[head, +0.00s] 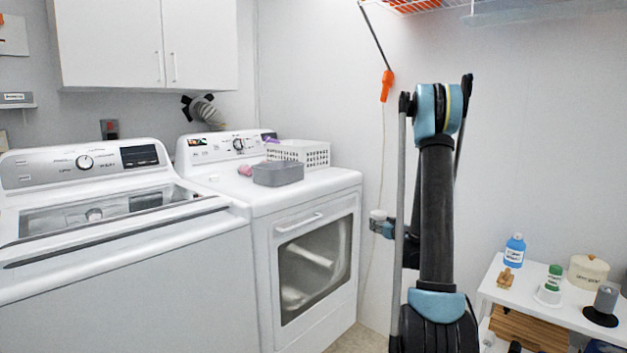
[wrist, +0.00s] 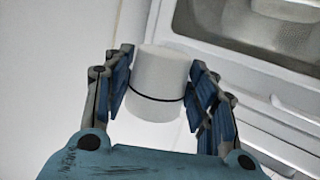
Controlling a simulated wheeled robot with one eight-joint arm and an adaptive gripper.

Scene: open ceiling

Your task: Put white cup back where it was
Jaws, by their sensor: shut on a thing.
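The white cup (wrist: 160,72) is a plain white cylinder with a thin dark line around it. It sits between the two blue-padded fingers of my gripper (wrist: 162,88) in the wrist view, and the gripper is shut on it. In the head view, the cup (head: 378,215) shows small and white at the end of my gripper (head: 384,228), left of my arm and just right of the dryer. It is held in the air. My arm hides part of the gripper.
The white dryer (head: 262,235) stands left of my arm, with a grey bin (head: 278,174) and a white basket (head: 318,154) on top. A washer (head: 130,290) is farther left. At the right, a white table (head: 530,302) bears a blue bottle (head: 514,252), a cream container (head: 588,272) and several small things.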

